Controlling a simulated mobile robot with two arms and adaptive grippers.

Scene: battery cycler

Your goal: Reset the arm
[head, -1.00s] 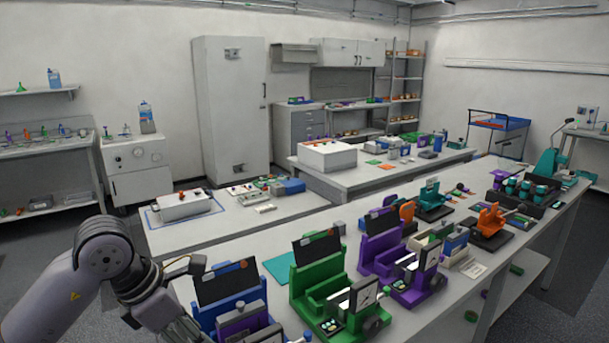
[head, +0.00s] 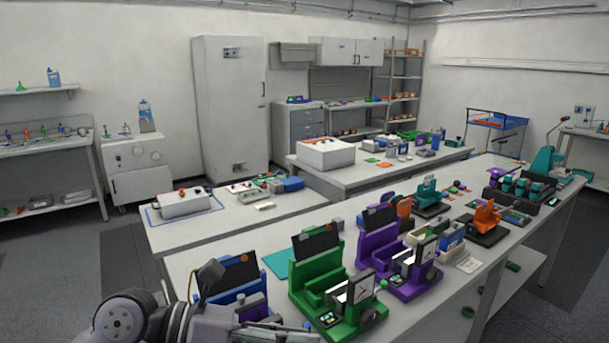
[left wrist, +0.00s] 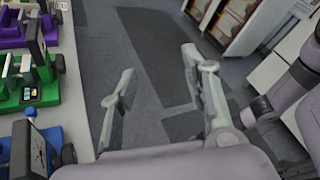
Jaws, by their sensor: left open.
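My left arm (head: 125,318) is folded low at the bottom edge of the head view, in front of the blue battery cycler (head: 222,285). Its gripper is hard to make out there. In the left wrist view the left gripper (left wrist: 155,85) is open with its two fingers wide apart. Nothing is between them, and bare grey floor shows beyond. My right gripper is in neither view.
The long bench holds a green cycler (head: 318,263) and a purple cycler (head: 377,245) close to the arm. In the left wrist view the bench edge (left wrist: 76,100) lies left of the fingers. Open floor lies beyond it, with a shelf unit (left wrist: 225,20) at the top.

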